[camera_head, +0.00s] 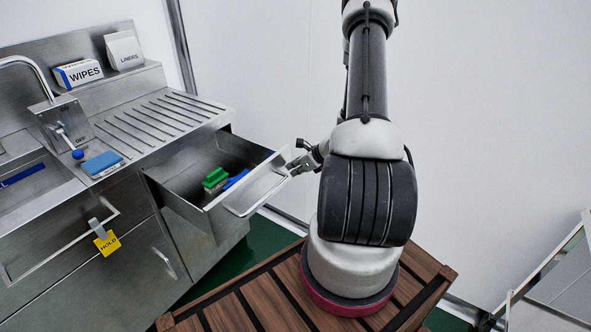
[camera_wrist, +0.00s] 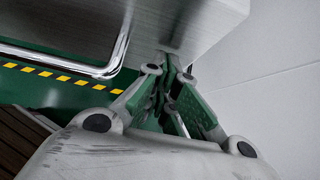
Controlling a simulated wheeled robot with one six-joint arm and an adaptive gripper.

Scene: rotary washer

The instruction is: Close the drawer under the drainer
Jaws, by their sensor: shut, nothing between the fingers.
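The drawer (camera_head: 185,193) under the ribbed drainer (camera_head: 160,122) stands pulled out in the head view. Its front panel (camera_head: 250,190) carries a bar handle, which also shows in the wrist view as a chrome bar (camera_wrist: 75,63). A green brush and a blue item lie inside the drawer. My gripper (camera_head: 298,166) is at the right end of the drawer front. In the wrist view my gripper (camera_wrist: 172,75) has its fingertips together and empty, close against the steel front panel (camera_wrist: 190,25), beside the handle. I cannot tell whether they touch it.
A sink (camera_head: 35,190) and faucet (camera_head: 30,65) are at the left, with a blue sponge (camera_head: 102,162) on the counter. A yellow HOLD tag (camera_head: 107,243) hangs on another handle. A wooden slatted platform (camera_head: 235,300) lies below; a metal frame (camera_head: 550,265) stands at right.

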